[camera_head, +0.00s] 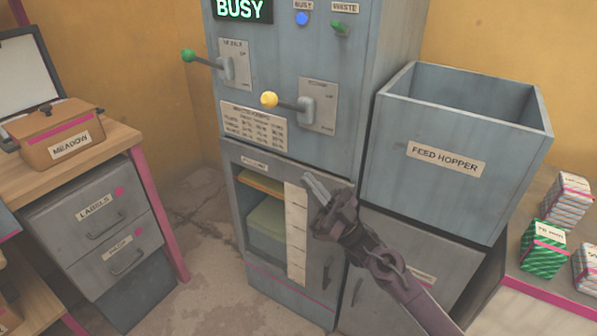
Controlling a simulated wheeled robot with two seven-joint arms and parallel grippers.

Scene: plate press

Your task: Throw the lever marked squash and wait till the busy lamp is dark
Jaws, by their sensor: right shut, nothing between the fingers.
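A grey-blue press cabinet (275,65) stands in the middle. A lever with a green knob (188,55) and a lever with a yellow knob (269,99) stick out from its front to the left. The plates behind them carry text too blurred to read surely, so I cannot tell which says squash. A BUSY sign (240,10) glows green at the top, and a small lamp (302,18) under a BUSY label shows blue. My right gripper (314,187) is shut and empty below the yellow-knobbed lever, apart from it. My left gripper is out of view.
A feed hopper (455,185) stands right of the press. Wrapped bundles (544,248) lie on a counter at far right. An open compartment (265,190) is below the levers. At left are a desk with drawers (100,218) and a MEADOW box (55,135).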

